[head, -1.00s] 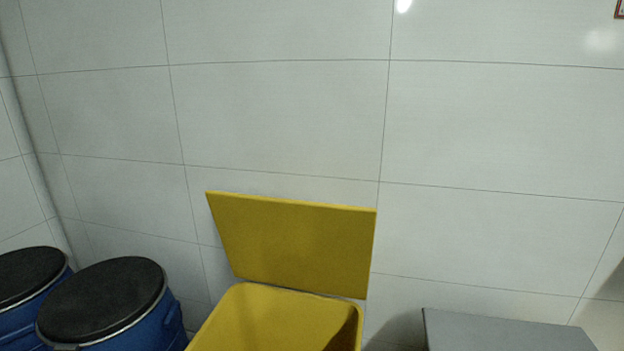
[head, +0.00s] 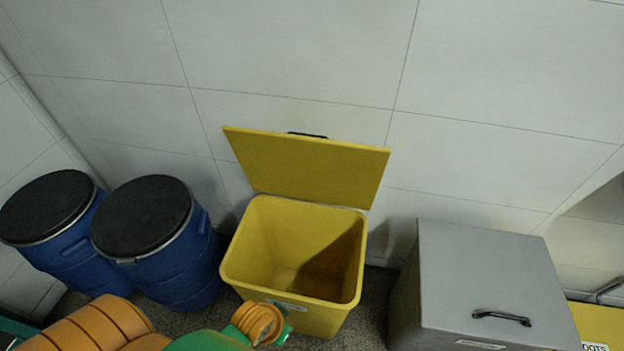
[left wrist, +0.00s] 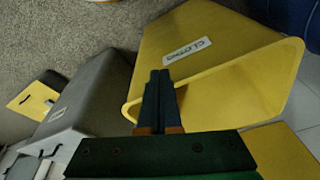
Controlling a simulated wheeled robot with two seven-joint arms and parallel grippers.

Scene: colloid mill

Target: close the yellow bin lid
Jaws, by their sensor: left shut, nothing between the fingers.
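The yellow bin (head: 240,250) stands on the floor against the tiled wall, its mouth open and its inside empty as far as I see. Its yellow lid (head: 305,168) is raised at the back edge, tilted back towards the wall, with a dark handle (head: 307,135) at its top. In the left wrist view the bin (left wrist: 190,50) shows a white label on its front, and a yellow panel, seemingly the lid (left wrist: 283,152), is at lower right. My left gripper (left wrist: 159,76) is shut and empty, in front of the bin in that view. My right gripper is not in view.
Two blue drums (head: 165,270) with black lids stand left of the bin. A grey box (head: 485,265) with a dark handle stands to its right, with another yellow container (head: 600,325) beyond. A narrow floor gap separates bin and grey box.

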